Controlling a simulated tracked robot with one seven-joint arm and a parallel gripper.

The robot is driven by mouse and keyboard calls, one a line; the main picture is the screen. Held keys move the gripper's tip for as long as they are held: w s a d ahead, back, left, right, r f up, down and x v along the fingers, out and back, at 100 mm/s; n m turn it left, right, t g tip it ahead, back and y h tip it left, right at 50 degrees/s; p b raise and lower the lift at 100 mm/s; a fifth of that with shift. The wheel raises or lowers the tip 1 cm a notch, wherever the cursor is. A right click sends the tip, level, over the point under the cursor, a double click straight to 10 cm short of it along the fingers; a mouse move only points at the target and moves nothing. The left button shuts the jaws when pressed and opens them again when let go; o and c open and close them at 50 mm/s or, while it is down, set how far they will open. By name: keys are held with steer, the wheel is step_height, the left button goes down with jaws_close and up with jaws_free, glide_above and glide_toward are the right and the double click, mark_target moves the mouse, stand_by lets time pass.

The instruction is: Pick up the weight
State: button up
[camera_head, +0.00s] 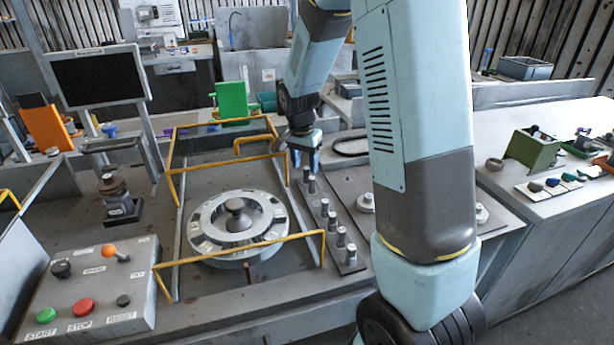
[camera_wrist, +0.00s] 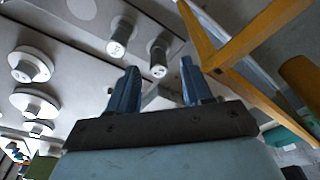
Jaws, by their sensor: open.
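Several small grey metal cylinders, which look like the weights, stand in a row on a plate right of the round housing in the head view. The nearest weight to my gripper (camera_head: 312,184) stands just below its fingertips. My gripper (camera_head: 305,160) is open, pointing down over the far end of the row. In the wrist view two weights with marked ends show beyond the fingers: one weight (camera_wrist: 121,36) left of them and one weight (camera_wrist: 158,56) in line with the gap. A grey shape between the fingers is unclear. I see nothing gripped.
The round housing (camera_head: 236,222) sits within yellow rails (camera_head: 240,250) left of the row. Flanged round parts (camera_head: 366,201) lie to its right, partly behind my arm. A button panel (camera_head: 90,285) is front left, a monitor (camera_head: 98,77) behind it. A green box (camera_head: 533,148) stands right.

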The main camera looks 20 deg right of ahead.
mark_target(306, 168)
steer(key=shift+w+d+f, duration=0.1)
steer(key=shift+d+f, duration=0.05)
steer(key=shift+f, duration=0.7)
steer(key=shift+w+d+f, duration=0.1)
steer(key=shift+d+f, duration=0.05)
steer(key=shift+f, duration=0.65)
steer(key=shift+c, duration=0.5)
jaws_close()
